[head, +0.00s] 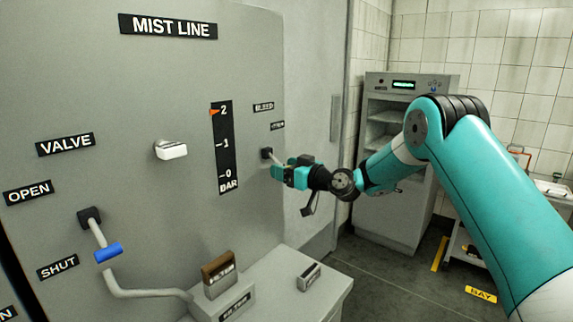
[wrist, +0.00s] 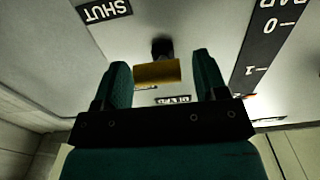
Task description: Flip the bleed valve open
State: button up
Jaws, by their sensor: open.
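The bleed valve is a small lever on the right of the grey panel, below a label that seems to read BLEED (head: 264,107). Its black mount (head: 266,153) shows in the head view; its handle is hidden by my gripper (head: 282,172). In the wrist view the yellow handle (wrist: 157,72) lies between the two open fingers of my gripper (wrist: 160,62), in front of the black mount (wrist: 162,47). The left finger is very near the handle's left end; a gap shows on the right. I cannot tell whether they touch.
A white knob (head: 171,151), a BAR gauge (head: 225,147) with its orange pointer near 2, and a blue-handled lever (head: 108,253) are on the panel to the left. A ledge (head: 325,289) with small blocks juts out below. A grey cabinet (head: 400,215) stands behind my arm.

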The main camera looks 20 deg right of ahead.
jog(key=shift+c, duration=0.5)
grip_shut()
